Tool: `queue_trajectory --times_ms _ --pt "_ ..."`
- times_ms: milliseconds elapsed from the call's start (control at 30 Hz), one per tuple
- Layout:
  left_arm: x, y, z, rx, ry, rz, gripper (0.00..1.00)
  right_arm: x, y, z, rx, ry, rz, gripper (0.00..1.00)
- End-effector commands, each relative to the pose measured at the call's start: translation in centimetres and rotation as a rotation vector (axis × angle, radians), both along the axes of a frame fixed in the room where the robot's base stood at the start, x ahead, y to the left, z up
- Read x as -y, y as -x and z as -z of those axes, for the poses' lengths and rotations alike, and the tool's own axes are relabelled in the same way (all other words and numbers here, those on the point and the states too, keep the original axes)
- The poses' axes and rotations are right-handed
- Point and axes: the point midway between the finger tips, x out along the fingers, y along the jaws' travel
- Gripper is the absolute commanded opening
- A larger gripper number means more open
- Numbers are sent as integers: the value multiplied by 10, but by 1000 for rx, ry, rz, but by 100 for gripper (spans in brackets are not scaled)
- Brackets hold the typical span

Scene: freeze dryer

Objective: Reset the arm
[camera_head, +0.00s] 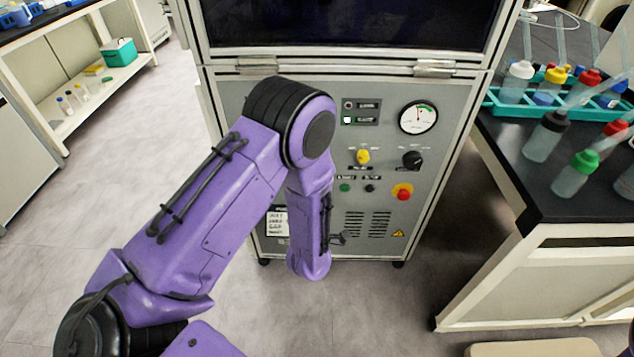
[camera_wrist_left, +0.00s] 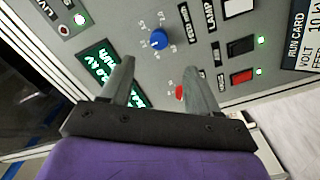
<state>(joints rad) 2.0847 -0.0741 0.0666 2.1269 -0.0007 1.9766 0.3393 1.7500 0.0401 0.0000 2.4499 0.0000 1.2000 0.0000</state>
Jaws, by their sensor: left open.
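My purple left arm (camera_head: 215,215) reaches across the head view in front of the grey freeze dryer (camera_head: 440,100). Its gripper is hidden behind the arm there. In the left wrist view the left gripper (camera_wrist_left: 158,66) is open, with nothing between its two grey fingers. The fingers point at a grey control panel with a blue knob (camera_wrist_left: 159,39), a red knob (camera_wrist_left: 180,92) and a lit green display (camera_wrist_left: 97,62). I cannot tell whether the fingers touch the panel. My right gripper is not in view.
The dryer's front has a round gauge (camera_head: 418,118), a yellow knob (camera_head: 363,156), a black knob (camera_head: 412,159) and a red button (camera_head: 402,193). A black-topped bench (camera_head: 530,190) with several bottles stands at right. Shelving with a teal box (camera_head: 119,51) stands at left. Floor between is clear.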

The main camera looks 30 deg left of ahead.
Motion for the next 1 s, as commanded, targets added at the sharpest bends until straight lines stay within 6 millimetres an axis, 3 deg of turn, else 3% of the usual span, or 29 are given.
queue_trajectory --times_ms 267,367,467,533,600,700,833,1000 --pt "1 -1 3 -27 -18 9 61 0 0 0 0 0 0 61" --pt "12 6 30 -240 -105 98 61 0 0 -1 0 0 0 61" --pt "17 63 79 -646 -207 242 61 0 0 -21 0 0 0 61" --pt "18 119 106 -900 -238 339 61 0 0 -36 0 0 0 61" --pt "18 174 123 -1108 -244 422 61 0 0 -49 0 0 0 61" --pt "17 240 129 -1310 -218 488 61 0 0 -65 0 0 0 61" --pt "13 287 125 -1420 -182 493 61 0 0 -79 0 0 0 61" --pt "12 295 130 -1438 -174 492 61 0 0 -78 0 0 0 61"
